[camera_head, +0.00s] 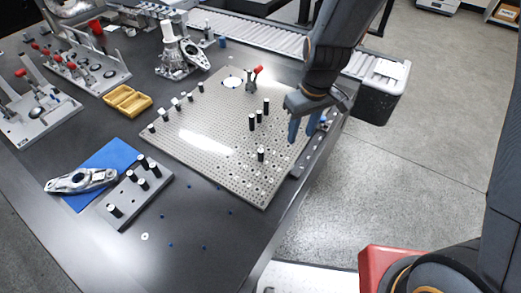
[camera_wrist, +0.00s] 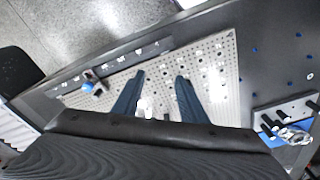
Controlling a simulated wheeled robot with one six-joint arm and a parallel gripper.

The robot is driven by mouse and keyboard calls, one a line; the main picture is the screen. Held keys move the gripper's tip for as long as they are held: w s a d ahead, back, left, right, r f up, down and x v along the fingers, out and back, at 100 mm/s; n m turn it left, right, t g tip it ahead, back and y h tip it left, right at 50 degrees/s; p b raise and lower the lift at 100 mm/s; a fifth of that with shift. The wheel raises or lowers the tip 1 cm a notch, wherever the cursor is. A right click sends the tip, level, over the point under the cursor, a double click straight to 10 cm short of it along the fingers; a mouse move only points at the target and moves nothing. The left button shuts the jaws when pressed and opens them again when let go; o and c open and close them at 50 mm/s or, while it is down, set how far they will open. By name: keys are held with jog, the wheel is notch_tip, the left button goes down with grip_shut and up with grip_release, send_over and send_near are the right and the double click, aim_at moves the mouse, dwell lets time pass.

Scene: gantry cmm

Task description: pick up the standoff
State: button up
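Several black standoffs with pale tops stand upright on a grey perforated plate (camera_head: 215,150). One standoff (camera_head: 261,155) stands alone toward the plate's near right side. Which standoff the task means, I cannot tell. My gripper (camera_head: 302,128) has its blue fingers pointing down over the plate's right edge, to the right of these standoffs. In the wrist view, my gripper (camera_wrist: 160,77) has its fingers spread apart above the perforated plate (camera_wrist: 215,65). Small bright shapes between the finger bases are unclear.
A grey block (camera_head: 128,200) with more black posts stands at front left, beside a metal part (camera_head: 80,180) on a blue mat. A yellow tray (camera_head: 127,100) and fixtures with red-handled clamps (camera_head: 85,65) are at left. Shorter posts line the plate's left edge.

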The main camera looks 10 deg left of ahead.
aim_at(261, 151)
jog(key=a+f+n, duration=0.1)
jog(key=a, duration=0.2)
jog(key=a+f+n+p, duration=0.1)
jog(key=a+f, duration=0.1)
jog(key=a, duration=0.2)
jog(key=a+f+n+p, duration=0.1)
jog(key=a, duration=0.2)
jog(key=shift+a+f+n, duration=0.15)
jog(key=shift+a+n, duration=0.15)
jog(key=shift+n, duration=0.1)
jog(key=shift+a+f+p, duration=0.25)
jog(key=shift+f+p, duration=0.35)
jog(key=shift+f, duration=1.3)
jog(key=shift+a+f+p, duration=0.2)
jog(key=shift+f+p, duration=0.4)
jog(key=shift+f, duration=1.3)
jog(key=shift+c, duration=0.3)
grip_shut()
